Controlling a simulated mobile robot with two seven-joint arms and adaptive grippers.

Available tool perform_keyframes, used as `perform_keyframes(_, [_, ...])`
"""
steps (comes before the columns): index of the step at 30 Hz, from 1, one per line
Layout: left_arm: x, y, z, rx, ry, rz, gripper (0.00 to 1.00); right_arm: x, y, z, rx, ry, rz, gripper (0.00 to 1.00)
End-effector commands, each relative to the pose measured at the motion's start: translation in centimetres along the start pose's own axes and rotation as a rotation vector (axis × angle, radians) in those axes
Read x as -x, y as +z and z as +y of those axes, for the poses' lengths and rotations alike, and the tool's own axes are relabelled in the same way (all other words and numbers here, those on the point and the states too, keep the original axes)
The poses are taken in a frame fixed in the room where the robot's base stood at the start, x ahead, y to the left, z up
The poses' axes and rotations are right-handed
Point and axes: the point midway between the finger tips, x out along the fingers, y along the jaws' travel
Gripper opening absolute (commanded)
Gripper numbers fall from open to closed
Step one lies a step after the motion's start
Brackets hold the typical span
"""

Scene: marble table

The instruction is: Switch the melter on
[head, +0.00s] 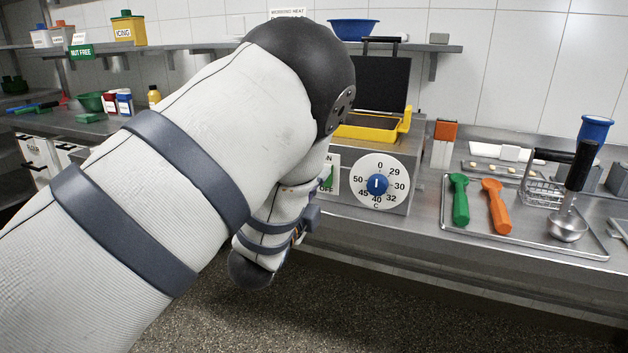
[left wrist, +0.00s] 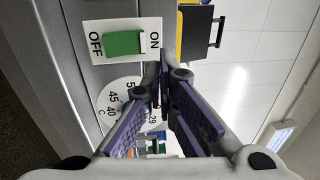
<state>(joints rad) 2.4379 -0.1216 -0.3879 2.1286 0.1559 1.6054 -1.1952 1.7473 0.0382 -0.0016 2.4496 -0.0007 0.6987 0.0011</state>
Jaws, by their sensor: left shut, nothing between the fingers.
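The melter (head: 417,150) is a grey metal box on the counter, with a yellow tray (head: 372,132) and a raised black lid (head: 384,84). Its front carries a white dial (head: 399,165) with a blue knob (head: 377,184) and, left of it, a white ON/OFF plate with a green switch (head: 328,181), partly hidden by my left arm. The left wrist view shows the green switch (left wrist: 124,43) between OFF and ON; I cannot tell which side is pressed. My left gripper (left wrist: 164,72) is shut and empty beside the plate's ON side; the head view hides its fingertips. My right gripper is out of view.
A shelf (head: 420,47) with a blue bowl (head: 353,29) runs above. The floor before the counter is clear.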

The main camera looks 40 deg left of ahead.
Motion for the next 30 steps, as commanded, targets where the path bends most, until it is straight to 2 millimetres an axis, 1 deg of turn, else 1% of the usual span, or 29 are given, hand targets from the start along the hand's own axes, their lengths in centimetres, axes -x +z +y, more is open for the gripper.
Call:
perform_keyframes(1, [1.4, 0.0, -0.6, 0.000, 0.004, -0.002, 0.00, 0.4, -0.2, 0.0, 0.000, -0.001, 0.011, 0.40])
perform_keyframes(6, [5.4, 0.0, -1.7, -0.001, 0.004, -0.002, 0.00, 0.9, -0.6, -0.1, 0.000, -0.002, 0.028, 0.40])
perform_keyframes(9, [7.2, 0.0, -2.2, 0.000, 0.003, -0.002, 0.00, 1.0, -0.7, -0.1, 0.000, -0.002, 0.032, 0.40])
perform_keyframes(12, [8.4, 0.0, -2.5, 0.000, 0.004, -0.002, 0.00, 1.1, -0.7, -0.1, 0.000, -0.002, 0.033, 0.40])
perform_keyframes(17, [9.2, 0.0, -2.6, 0.000, 0.003, -0.001, 0.00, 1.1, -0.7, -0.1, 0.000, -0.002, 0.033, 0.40])
perform_keyframes(29, [9.2, 0.0, -2.6, 0.000, 0.003, -0.001, 0.00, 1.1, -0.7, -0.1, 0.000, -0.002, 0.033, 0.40])
perform_keyframes(30, [9.2, 0.0, -2.4, 0.006, 0.012, -0.003, 0.00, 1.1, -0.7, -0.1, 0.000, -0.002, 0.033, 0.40])
